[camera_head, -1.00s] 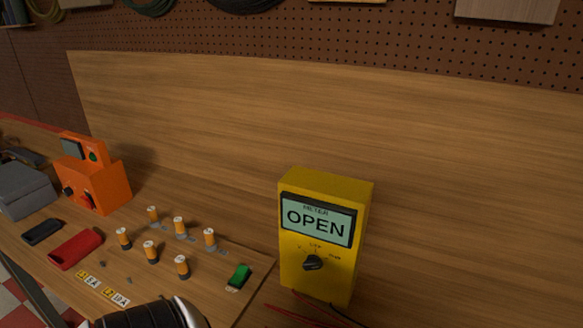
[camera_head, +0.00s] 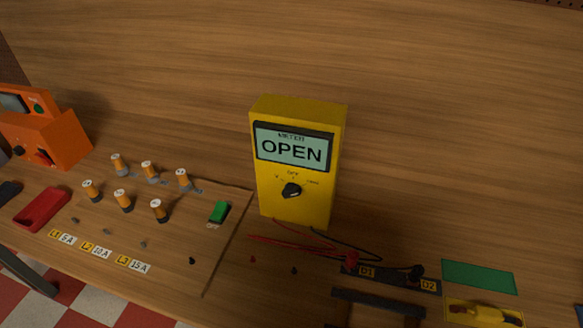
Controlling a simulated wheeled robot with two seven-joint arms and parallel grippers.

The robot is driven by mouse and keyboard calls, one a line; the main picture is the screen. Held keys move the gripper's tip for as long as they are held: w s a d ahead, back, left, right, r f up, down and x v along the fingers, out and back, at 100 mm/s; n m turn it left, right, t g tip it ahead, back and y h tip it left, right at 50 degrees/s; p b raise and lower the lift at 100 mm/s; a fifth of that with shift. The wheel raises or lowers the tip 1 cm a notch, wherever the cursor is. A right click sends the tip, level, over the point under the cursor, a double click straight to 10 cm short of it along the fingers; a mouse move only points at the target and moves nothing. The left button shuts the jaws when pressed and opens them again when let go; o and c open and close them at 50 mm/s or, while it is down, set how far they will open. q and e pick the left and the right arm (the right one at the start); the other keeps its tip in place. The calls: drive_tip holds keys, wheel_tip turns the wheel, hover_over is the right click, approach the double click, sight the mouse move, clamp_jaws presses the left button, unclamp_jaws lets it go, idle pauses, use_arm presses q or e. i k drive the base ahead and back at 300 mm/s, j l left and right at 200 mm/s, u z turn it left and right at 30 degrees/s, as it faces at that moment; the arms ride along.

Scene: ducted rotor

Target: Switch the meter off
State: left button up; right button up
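The yellow meter (camera_head: 265,185) stands upright on the wooden bench in the middle of the head view. Its screen (camera_head: 292,148) reads OPEN under the label METER. Its black rotary knob (camera_head: 291,190) sits below the screen, under small printed position marks. The knob's pointer looks turned away from the top mark, but its exact setting is too small to tell. Neither of my grippers is in view.
A board with several orange-topped posts (camera_head: 123,200) and a green switch (camera_head: 219,211) lies left of the meter. Red and black leads run from the meter to a dark strip (camera_head: 390,278) marked D1 and D2. An orange device (camera_head: 45,135) stands far left.

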sight(290, 189)
drive_tip(key=k+j+z, duration=0.1)
drive_tip(key=k+z, duration=0.25)
drive_tip(key=z, duration=0.15)
drive_tip(key=k+z, duration=0.45)
drive_tip(key=i, duration=0.1)
